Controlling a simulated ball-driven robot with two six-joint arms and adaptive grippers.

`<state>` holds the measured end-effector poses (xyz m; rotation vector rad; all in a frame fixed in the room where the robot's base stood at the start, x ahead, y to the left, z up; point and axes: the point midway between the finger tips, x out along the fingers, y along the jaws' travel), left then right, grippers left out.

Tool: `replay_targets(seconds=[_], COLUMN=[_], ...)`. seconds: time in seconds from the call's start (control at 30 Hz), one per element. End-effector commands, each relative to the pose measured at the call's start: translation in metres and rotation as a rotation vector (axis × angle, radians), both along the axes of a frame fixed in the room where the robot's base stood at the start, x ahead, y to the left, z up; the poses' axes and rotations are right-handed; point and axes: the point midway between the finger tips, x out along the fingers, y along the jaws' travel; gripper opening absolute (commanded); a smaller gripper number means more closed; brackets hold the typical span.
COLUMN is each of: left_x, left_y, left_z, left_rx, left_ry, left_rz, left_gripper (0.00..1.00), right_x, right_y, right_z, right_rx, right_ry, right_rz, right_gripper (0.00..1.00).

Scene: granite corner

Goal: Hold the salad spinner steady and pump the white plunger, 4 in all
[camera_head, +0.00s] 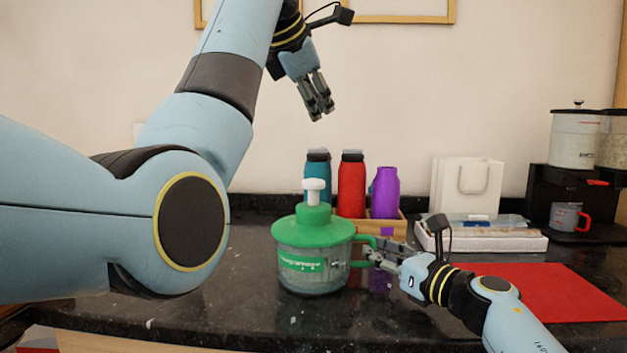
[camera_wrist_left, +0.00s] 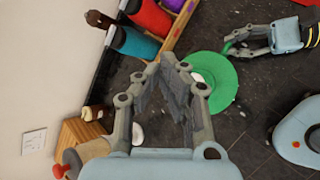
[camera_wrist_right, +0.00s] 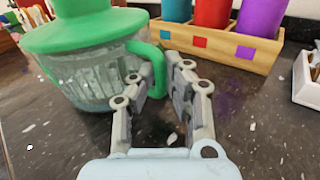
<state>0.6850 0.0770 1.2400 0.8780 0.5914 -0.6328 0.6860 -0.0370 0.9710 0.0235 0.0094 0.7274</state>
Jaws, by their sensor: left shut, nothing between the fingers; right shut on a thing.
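The salad spinner (camera_head: 314,262) stands upright on the dark counter, with a green lid and a clear bowl. Its white plunger (camera_head: 313,191) stands up from the top of the lid. A green handle (camera_head: 362,248) is on the bowl's right side. My right gripper (camera_head: 372,256) is shut on this handle; the right wrist view shows the fingers (camera_wrist_right: 158,85) around the handle (camera_wrist_right: 155,62). My left gripper (camera_head: 322,112) is shut and empty, high above the spinner, pointing down. In the left wrist view its fingers (camera_wrist_left: 165,80) partly hide the green lid (camera_wrist_left: 217,75).
Teal, red and purple bottles (camera_head: 351,185) stand in a wooden box (camera_head: 398,229) behind the spinner. A white bag (camera_head: 466,186), a white tray (camera_head: 480,240) and a red mat (camera_head: 545,292) are to the right. A black machine (camera_head: 572,192) stands at far right.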

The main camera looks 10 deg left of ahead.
Motion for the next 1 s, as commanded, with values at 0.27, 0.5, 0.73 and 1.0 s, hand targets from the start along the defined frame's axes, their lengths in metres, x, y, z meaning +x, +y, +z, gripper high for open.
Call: replay_targets(seconds=[0.27, 0.5, 0.73, 1.0], left_x=[0.000, 0.000, 0.000, 0.000], left_y=[0.000, 0.000, 0.000, 0.000], left_z=[-0.005, -0.032, -0.065, -0.086], left_rx=[0.000, -0.001, 0.000, 0.000], left_ry=[0.001, 0.003, 0.003, 0.001], left_rz=[-0.001, 0.000, -0.001, -0.001], left_gripper=[0.00, 0.00, 0.00, 0.00], right_x=[0.000, 0.000, 0.000, 0.000], right_y=[0.000, 0.000, 0.000, 0.000], right_z=[0.000, 0.000, 0.000, 0.000], right_rx=[0.000, 0.000, 0.000, 0.000], right_ry=[0.000, 0.000, 0.000, 0.000], right_rz=[0.000, 0.000, 0.000, 0.000], right_gripper=[0.00, 0.00, 0.00, 0.00])
